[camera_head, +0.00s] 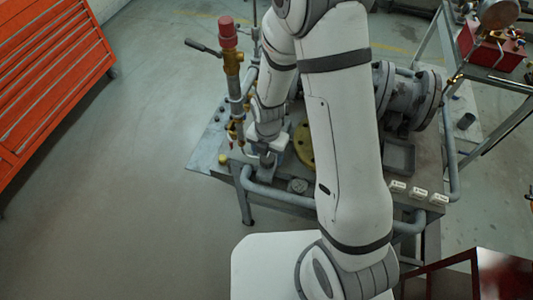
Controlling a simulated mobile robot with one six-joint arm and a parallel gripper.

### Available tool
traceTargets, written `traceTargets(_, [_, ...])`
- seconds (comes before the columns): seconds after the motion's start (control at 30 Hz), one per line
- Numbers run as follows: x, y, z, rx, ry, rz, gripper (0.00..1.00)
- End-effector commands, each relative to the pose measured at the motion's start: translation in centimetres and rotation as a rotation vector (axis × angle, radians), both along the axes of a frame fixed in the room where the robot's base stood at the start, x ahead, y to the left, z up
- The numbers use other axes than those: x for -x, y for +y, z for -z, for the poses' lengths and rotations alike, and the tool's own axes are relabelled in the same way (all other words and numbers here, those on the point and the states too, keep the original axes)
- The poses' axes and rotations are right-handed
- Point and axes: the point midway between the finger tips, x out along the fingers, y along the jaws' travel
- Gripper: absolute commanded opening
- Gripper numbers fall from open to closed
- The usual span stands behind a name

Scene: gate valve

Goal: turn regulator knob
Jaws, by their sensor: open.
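A red cylindrical cap (228,36) tops a brass valve body (233,62) on an upright grey pipe at the left of the workbench. I cannot tell whether this cap is the regulator knob. My gripper (268,160) points down low over the bench, right of the pipe's lower brass fittings (235,130). It is open, small and partly hidden by my wrist. I see nothing held in it, and cannot tell whether it touches anything. My arm hides the middle of the bench.
A dark lever (202,46) sticks out left of the red cap. A yellow flange (304,145) lies right of my gripper. Large grey flanged pipework (410,95) and a grey tray (398,157) fill the right side. An orange cabinet (50,70) stands left, with clear floor between.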

Motion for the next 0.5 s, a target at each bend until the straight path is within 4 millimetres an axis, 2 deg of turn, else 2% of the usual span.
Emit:
traceTargets(0.17, [0.03, 0.01, 0.95, 0.000, 0.000, 0.000, 0.65])
traceTargets(0.43, [0.02, 0.05, 1.07, 0.000, 0.000, 0.000, 0.65])
traceTargets(0.5, [0.02, 0.05, 1.06, 0.000, 0.000, -0.001, 0.60])
